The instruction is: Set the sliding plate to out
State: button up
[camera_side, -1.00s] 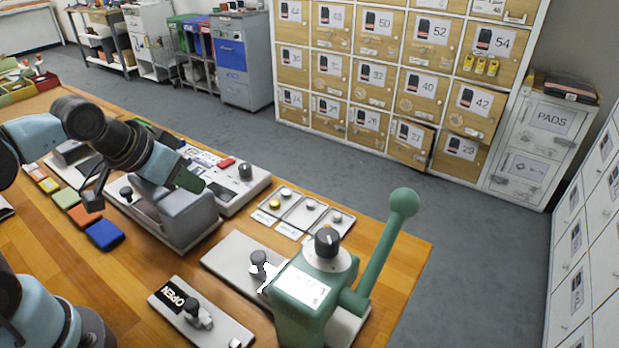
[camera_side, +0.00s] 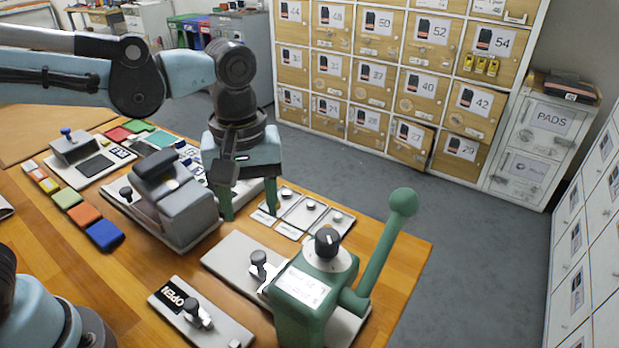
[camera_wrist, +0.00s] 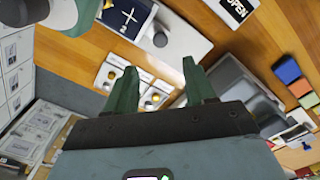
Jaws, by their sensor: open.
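A light grey plate (camera_side: 228,252) with a dark upright knob (camera_side: 258,262) lies under and beside the green press (camera_side: 305,292). A second grey plate (camera_side: 225,328) carries an OPEN label and a dark knob. I cannot tell for certain which is the sliding plate. My gripper (camera_side: 248,205) points down, open and empty, behind these plates, between the grey stapler-like device (camera_side: 175,200) and the small button plates (camera_side: 305,212). In the wrist view my gripper (camera_wrist: 158,80) has its fingers apart. The OPEN label (camera_wrist: 237,10) shows at the top there.
The press has a tall green lever (camera_side: 378,250) with a ball end, and a black dial (camera_side: 327,240) on top. Coloured pads, including a blue one (camera_side: 104,236), line the left. Bare wood (camera_side: 150,265) lies between them and the OPEN plate. Lockers stand beyond the table.

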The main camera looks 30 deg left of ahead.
aim_at(258, 255)
notch_tip(258, 255, down, 11)
jog(key=shift+r, duration=0.1)
dwell(0.5)
jog(key=shift+c, duration=0.3)
grip_shut()
